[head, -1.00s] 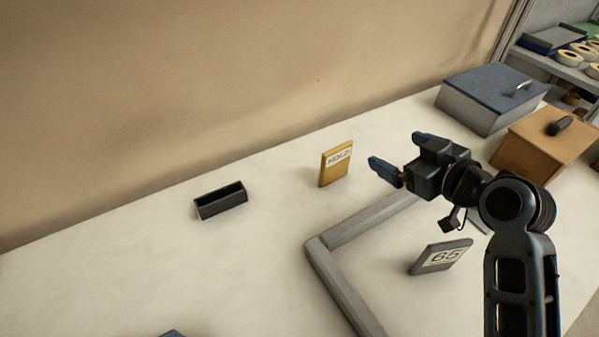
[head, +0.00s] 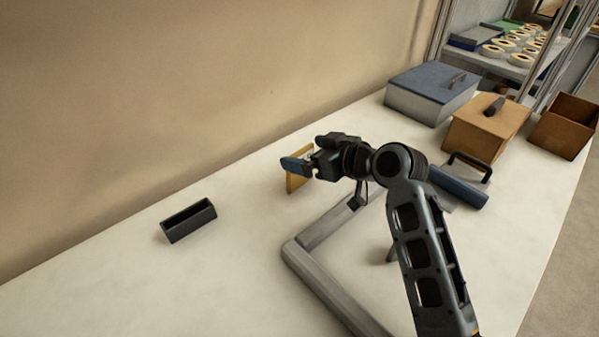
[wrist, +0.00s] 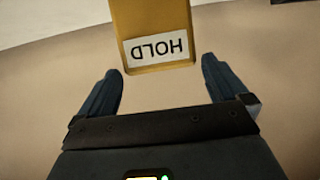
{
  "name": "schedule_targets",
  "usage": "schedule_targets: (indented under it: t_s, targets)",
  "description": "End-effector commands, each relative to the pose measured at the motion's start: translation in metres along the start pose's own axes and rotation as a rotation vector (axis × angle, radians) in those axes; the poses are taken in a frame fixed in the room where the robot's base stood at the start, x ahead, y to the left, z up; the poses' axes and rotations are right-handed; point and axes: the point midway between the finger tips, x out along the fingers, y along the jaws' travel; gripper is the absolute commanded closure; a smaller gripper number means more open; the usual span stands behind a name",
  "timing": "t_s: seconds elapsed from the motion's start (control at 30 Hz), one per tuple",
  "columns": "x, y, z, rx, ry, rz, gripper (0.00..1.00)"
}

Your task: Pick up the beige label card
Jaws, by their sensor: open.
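The beige label card (head: 294,183) is an upright tan-yellow card with a white label, standing on the table. In the wrist view the card (wrist: 155,20) shows a label reading HOLD, upside down, beyond the fingertips and centred roughly between them. My gripper (head: 306,153) is open, its blue fingers partly covering the card in the head view. In the wrist view my gripper (wrist: 160,72) has nothing between its fingers; the card's label edge is near the fingertips. I cannot tell whether a finger touches the card.
A grey frame (head: 320,288) lies below my arm. A small black open box (head: 188,221) stands at left.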

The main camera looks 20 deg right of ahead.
Motion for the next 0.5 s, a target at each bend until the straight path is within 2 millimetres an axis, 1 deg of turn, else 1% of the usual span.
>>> schedule_targets:
  t_s: [0.03, 0.1, 0.3, 0.5]
  targets:
    - [0.0044, -0.0002, 0.0006, -0.001, 0.001, -0.001, 0.00]
    - [0.0063, -0.0003, 0.0002, -0.001, 0.000, 0.000, 0.00]
    - [0.0060, -0.0002, -0.0003, -0.001, 0.000, 0.000, 0.00]
    - [0.0058, -0.0002, -0.0003, -0.001, 0.000, 0.000, 0.19]
